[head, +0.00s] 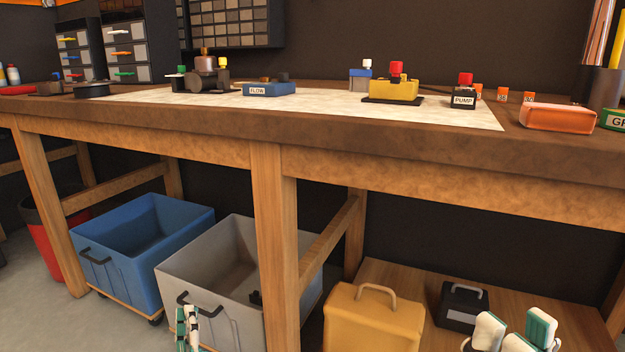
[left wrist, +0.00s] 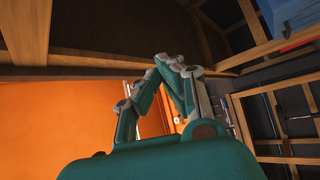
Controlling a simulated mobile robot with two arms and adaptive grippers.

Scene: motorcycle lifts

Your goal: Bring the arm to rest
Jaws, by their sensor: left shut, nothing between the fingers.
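My left gripper (head: 187,328) shows at the bottom of the head view, low in front of the grey bin. Its fingers are together with nothing between them. In the left wrist view the teal and grey fingers (left wrist: 172,65) come together at their tips, empty. My right gripper (head: 515,335) shows at the bottom right of the head view, with its white and teal finger pads apart. I see nothing between them. Both grippers are below the level of the workbench top (head: 330,132). Most of both arms is out of the head view.
A blue bin (head: 150,240) and a grey bin (head: 215,290) stand under the bench, beside a wooden leg (head: 275,240). A yellow case (head: 372,322) and a black box (head: 460,305) sit on the lower shelf. Several parts lie on the bench mat (head: 330,110).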

